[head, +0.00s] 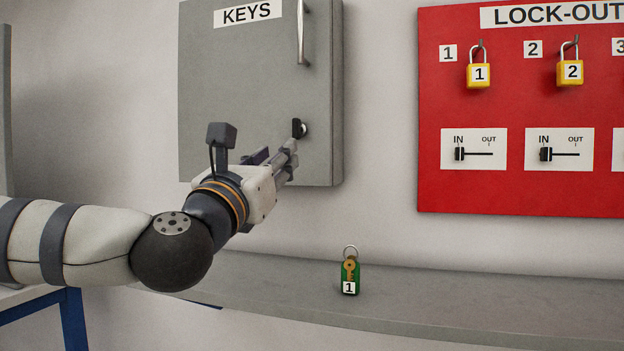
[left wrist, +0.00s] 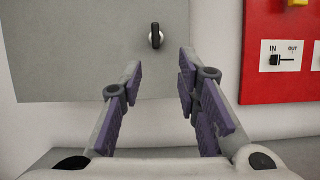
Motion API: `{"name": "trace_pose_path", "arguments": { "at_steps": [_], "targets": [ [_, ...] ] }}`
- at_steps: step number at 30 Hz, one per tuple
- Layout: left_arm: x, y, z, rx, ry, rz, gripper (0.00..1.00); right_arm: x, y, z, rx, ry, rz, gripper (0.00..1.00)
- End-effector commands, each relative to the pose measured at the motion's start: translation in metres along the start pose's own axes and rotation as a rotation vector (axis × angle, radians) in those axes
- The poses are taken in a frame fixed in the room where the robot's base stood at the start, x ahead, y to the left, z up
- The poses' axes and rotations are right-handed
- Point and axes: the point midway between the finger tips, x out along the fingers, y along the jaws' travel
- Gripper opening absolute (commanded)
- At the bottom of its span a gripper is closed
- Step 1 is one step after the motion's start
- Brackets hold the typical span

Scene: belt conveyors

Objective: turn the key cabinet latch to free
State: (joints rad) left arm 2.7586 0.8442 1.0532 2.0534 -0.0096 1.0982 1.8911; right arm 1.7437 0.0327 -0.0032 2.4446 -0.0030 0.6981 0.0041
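The grey key cabinet (head: 240,80) hangs on the wall with its door shut, marked KEYS. Its latch (head: 299,129) is a small black knob on a round base at the door's lower right. In the left wrist view the latch (left wrist: 155,37) stands upright, ahead of and between my finger lines. My left gripper (head: 290,155) is just below the latch in the head view. In the left wrist view the left gripper (left wrist: 160,82) is open with nothing between its purple-padded fingers. The latch appears apart from the fingers. My right gripper is not in view.
A red lock-out board (head: 520,185) with yellow padlocks and IN/OUT sliders is on the wall to the right. A grey shelf (head: 450,296) runs below. A key on a green tag (head: 349,272) marked 1 is on it. The cabinet has a vertical handle (head: 302,35).

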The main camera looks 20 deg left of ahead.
Motion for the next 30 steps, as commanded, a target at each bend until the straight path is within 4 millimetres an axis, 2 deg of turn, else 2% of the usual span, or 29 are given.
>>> {"name": "trace_pose_path", "arguments": {
  "at_steps": [2,5,12,18,22,29,30],
  "targets": [
    [0.003,0.006,0.011,-0.033,-0.022,0.014,0.3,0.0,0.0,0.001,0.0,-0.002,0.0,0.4],
    [0.018,0.006,0.015,-0.036,-0.026,0.016,0.3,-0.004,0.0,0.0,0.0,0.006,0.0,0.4],
    [0.08,0.006,0.018,-0.031,-0.027,0.014,0.3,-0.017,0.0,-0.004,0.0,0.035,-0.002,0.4],
    [0.113,0.005,0.015,-0.031,-0.023,0.012,0.3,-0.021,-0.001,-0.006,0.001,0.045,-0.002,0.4],
    [0.121,0.006,0.014,-0.031,-0.021,0.011,0.3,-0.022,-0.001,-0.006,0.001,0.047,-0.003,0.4],
    [0.122,0.006,0.012,-0.031,-0.02,0.011,0.3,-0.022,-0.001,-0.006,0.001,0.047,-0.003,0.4],
    [0.122,0.006,0.012,-0.031,-0.02,0.011,0.23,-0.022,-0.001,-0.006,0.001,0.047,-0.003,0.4]
  ]
}}
